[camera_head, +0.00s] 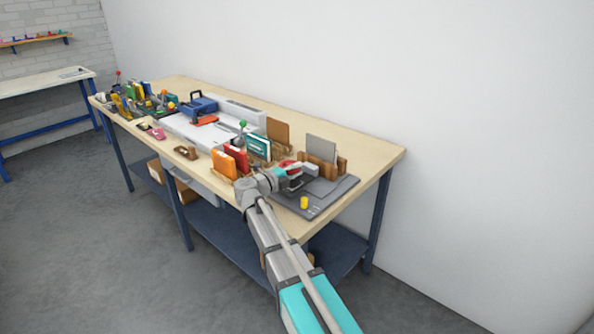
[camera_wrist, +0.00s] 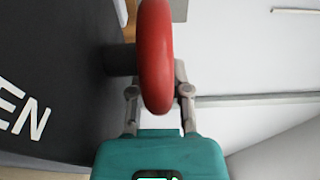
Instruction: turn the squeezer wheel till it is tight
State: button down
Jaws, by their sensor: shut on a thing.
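The red squeezer wheel (camera_wrist: 155,55) stands edge-on in the wrist view, between the two fingers of my gripper (camera_wrist: 158,92). The fingers are shut on it, one on each side. In the head view my gripper (camera_head: 291,180) is at the near right part of the workbench, and a bit of the red wheel (camera_head: 287,164) shows just beyond it. My wrist and fingers hide most of the squeezer there. How tight the wheel is cannot be told.
A dark grey mat (camera_head: 330,200) lies at the bench's right end, with a yellow cylinder (camera_head: 304,203) on it. Upright boards in wooden holders (camera_head: 327,166) and colored books (camera_head: 224,163) stand close by. The bare bench top (camera_head: 375,160) is free at the far right.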

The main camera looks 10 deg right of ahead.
jog(key=c, duration=0.9)
grip_release()
jog(key=shift+o, duration=0.2)
jog(key=shift+a, duration=0.15)
jog(key=v, duration=1.1)
jog(key=shift+s+a, duration=0.2)
jog(key=shift+a, duration=0.1)
